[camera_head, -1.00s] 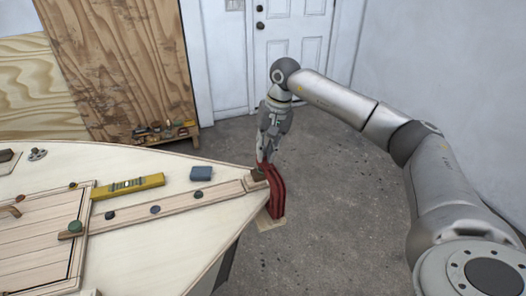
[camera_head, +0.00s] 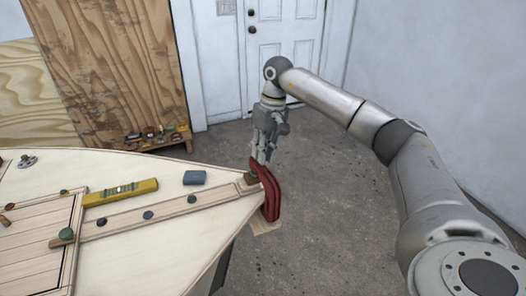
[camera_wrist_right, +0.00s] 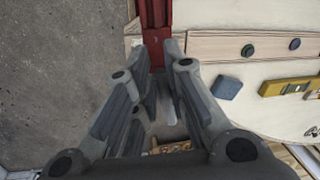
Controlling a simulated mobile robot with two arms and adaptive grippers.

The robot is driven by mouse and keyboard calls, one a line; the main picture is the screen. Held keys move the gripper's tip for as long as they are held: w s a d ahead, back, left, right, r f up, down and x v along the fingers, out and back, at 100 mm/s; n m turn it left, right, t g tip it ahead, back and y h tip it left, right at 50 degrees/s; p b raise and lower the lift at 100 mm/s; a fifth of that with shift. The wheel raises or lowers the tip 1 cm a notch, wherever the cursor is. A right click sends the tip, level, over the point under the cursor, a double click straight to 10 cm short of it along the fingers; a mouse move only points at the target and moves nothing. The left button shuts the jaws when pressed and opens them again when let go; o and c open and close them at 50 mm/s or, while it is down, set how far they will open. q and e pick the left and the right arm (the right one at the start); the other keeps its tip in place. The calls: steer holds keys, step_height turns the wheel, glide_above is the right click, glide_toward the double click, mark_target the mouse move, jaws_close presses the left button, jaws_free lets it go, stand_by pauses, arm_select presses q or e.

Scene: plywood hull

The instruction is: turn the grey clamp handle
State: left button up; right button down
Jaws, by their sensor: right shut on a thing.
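The red clamp (camera_head: 271,193) sits on the pointed tip of the pale plywood hull (camera_head: 175,240). Its red frame also shows at the top of the right wrist view (camera_wrist_right: 155,28). My right gripper (camera_head: 261,160) is over the clamp's top, pointing down, with its fingers closed in. In the right wrist view, my right gripper's fingertips (camera_wrist_right: 160,72) are close together on a grey piece, the clamp handle (camera_wrist_right: 166,100), mostly hidden between the fingers. My left gripper is in neither current view.
A yellow level (camera_head: 122,192), a blue block (camera_head: 194,178) and several dark round knobs lie on the hull. A low wooden rack (camera_head: 158,137) with small items stands behind. Open concrete floor (camera_head: 330,210) lies to the right; a white door (camera_head: 285,50) is at the back.

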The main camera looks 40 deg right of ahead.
steer(key=shift+a+f, duration=0.1)
steer(key=shift+f, duration=0.1)
steer(key=c, duration=1.5)
jaws_free()
steer(key=shift+w, duration=0.15)
steer(key=shift+o, duration=0.2)
steer(key=shift+r, duration=0.1)
step_height(320, 180, up, 12)
steer(key=d, duration=0.2)
steer(key=shift+d, duration=0.25)
steer(key=shift+c, duration=0.2)
